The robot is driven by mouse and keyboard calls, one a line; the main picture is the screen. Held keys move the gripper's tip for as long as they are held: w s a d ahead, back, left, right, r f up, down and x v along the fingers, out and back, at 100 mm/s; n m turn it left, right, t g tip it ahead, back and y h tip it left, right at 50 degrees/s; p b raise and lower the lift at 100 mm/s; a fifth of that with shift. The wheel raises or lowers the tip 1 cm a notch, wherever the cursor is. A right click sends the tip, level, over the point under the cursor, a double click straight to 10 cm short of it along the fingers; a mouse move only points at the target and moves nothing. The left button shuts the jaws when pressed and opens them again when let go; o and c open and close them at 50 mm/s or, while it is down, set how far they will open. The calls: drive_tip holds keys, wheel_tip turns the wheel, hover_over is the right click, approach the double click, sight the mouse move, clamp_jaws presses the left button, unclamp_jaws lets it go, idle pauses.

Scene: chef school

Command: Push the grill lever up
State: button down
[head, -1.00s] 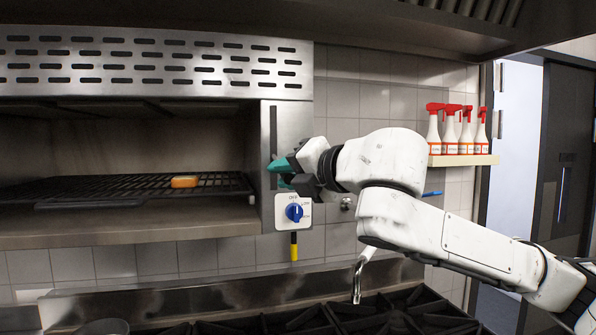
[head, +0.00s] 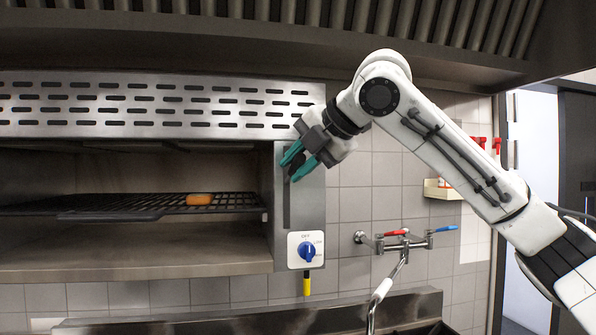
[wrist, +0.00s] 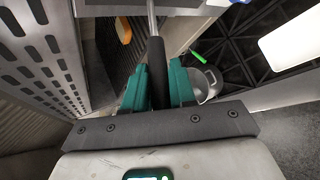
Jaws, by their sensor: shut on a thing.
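The grill (head: 150,131) is a steel wall unit with a slotted top panel and an open front. Its lever runs in a dark vertical slot (head: 287,205) on the right-hand panel. My gripper (head: 296,168) is at the upper part of this slot, its green fingers angled toward the panel. In the wrist view, the lever's black handle (wrist: 157,72) with its metal rod lies between the green fingers, which are shut on it. The wire rack (head: 120,205) inside the grill carries an orange-brown food piece (head: 199,199). In the head view my fingers mostly hide the lever.
A blue knob (head: 307,252) sits below the slot. A tap (head: 405,240) with red and blue handles is on the tiled wall to the right. A ribbed hood (head: 300,40) hangs overhead. A metal pot (wrist: 207,82) stands below in the wrist view.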

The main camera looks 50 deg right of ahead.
drive_tip(key=shift+d+r, duration=0.1)
drive_tip(key=shift+r, duration=0.1)
drive_tip(key=c, duration=1)
unclamp_jaws()
drive_tip(key=shift+w, duration=0.1)
drive_tip(key=shift+f, duration=0.1)
drive_tip(key=b+v, duration=0.2)
drive_tip(key=v, duration=0.8)
drive_tip(key=shift+s+r+b, duration=0.2)
drive_tip(key=shift+s+b, duration=0.1)
drive_tip(key=shift+s, duration=0.05)
